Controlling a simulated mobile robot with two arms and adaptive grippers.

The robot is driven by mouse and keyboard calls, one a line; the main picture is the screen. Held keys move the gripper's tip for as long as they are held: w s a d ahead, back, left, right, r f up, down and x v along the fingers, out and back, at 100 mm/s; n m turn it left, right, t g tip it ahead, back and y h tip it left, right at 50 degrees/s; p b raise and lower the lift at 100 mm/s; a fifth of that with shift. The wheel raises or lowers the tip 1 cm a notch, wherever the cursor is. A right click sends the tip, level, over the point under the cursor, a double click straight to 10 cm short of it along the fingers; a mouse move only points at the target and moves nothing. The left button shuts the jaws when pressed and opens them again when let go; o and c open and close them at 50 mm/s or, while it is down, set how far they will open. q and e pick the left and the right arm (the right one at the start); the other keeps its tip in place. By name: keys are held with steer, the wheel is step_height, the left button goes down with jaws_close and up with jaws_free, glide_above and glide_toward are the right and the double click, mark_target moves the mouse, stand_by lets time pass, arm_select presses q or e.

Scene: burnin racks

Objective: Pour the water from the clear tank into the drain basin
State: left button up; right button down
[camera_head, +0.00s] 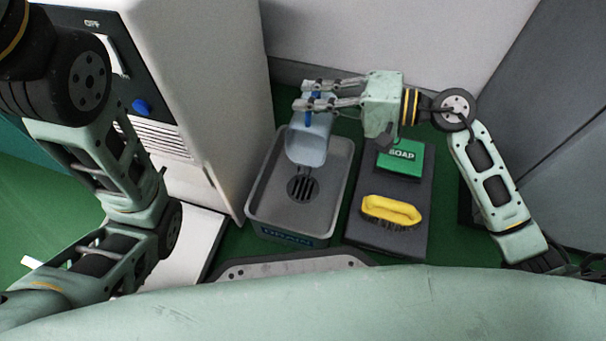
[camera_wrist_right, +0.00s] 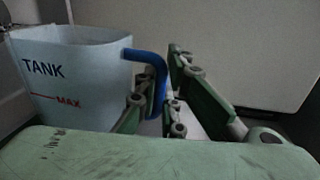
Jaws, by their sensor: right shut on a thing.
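The clear tank (camera_head: 308,145) is a pale, bluish translucent container with a blue handle (camera_wrist_right: 158,75). My right gripper (camera_head: 308,95) is shut on this handle and holds the tank over the back part of the drain basin (camera_head: 257,205). The tank looks tilted in the head view, with its rounded lower end toward the drain grate (camera_head: 303,187). The wrist view shows the tank (camera_wrist_right: 75,85) beside the fingers, with "TANK" and a red "MAX" line on its wall. I cannot make out water in the tank or a falling stream. My left gripper is out of view.
A tall white cabinet (camera_head: 205,80) stands close left of the basin. A grey wall (camera_head: 400,35) closes off the back.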

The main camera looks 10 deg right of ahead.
mark_target(308, 117)
steer(key=shift+s+f, duration=0.1)
steer(key=shift+s, duration=0.15)
steer(key=shift+s+a+r+n+t+b, duration=0.25)
steer(key=shift+s+a+n+b, duration=0.35)
steer(key=shift+b, duration=0.3)
steer(key=shift+s, duration=0.2)
steer(key=shift+s+a+n+b, duration=0.1)
steer(key=shift+s+n+b, duration=0.25)
steer(key=shift+b, duration=0.2)
steer(key=shift+s+a+r+n+t, duration=0.1)
steer(key=shift+s+a+n+t, duration=0.2)
steer(key=shift+s, duration=0.45)
